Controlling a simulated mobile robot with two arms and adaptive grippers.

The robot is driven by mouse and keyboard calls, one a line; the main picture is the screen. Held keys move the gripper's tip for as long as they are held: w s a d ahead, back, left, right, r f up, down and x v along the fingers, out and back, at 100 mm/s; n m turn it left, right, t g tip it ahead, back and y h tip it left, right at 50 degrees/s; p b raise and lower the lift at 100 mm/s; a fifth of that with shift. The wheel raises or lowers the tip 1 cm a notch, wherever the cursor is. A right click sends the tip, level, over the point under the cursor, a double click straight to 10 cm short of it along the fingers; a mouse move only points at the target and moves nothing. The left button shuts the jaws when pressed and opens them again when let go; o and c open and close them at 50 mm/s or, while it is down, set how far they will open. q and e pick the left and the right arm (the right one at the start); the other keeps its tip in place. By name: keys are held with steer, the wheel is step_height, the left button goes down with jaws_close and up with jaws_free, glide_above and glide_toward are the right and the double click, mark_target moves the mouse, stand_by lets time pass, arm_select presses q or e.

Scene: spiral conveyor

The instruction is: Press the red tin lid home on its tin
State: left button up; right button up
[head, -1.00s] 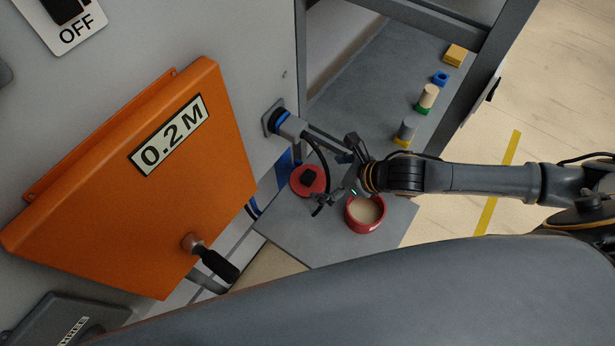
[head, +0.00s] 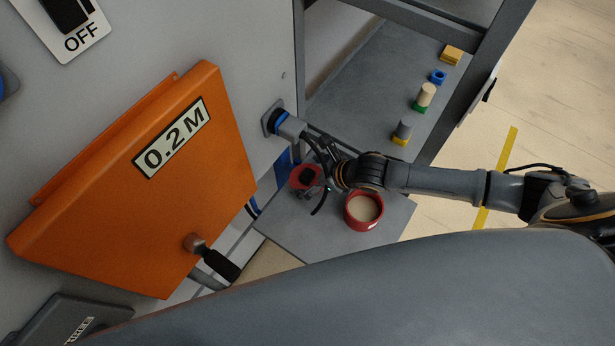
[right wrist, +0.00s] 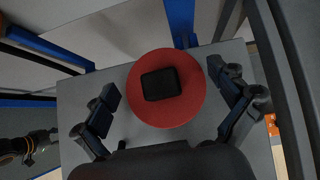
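The red tin (head: 352,220) stands open on the grey shelf, with a beige inside showing. The red lid (head: 300,184) with its black square knob lies on the shelf to the left of the tin, apart from it. In the right wrist view the red lid (right wrist: 138,100) lies between the spread fingers, with its black knob (right wrist: 161,84) facing the camera. My right gripper (head: 316,178) is open over the lid and partly hides it in the head view; its fingers (right wrist: 170,108) do not appear to touch the knob.
An orange hinged panel marked 0.2 M (head: 140,190) with a black handle stands at the left. Small blocks, including a yellow one (head: 451,54) and a grey cylinder (head: 404,129), stand along the shelf's right side. A grey post borders the shelf.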

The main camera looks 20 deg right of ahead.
steer(key=shift+s, duration=0.2)
steer(key=c, duration=1.4)
steer(key=shift+s+d+f, duration=0.15)
steer(key=shift+f, duration=0.15)
steer(key=c, duration=0.3)
steer(key=shift+r, duration=0.3)
steer(key=r, duration=0.1)
steer(key=r+b, duration=0.1)
steer(key=shift+w+r, duration=0.3)
steer(key=shift+r, duration=0.05)
steer(key=s+a+r+b, duration=0.1)
steer(key=s+a+r, duration=0.2)
steer(key=s+r, duration=0.7)
steer(key=s, duration=0.3)
steer(key=shift+s+a+r, duration=0.2)
steer(key=shift+a, duration=0.2)
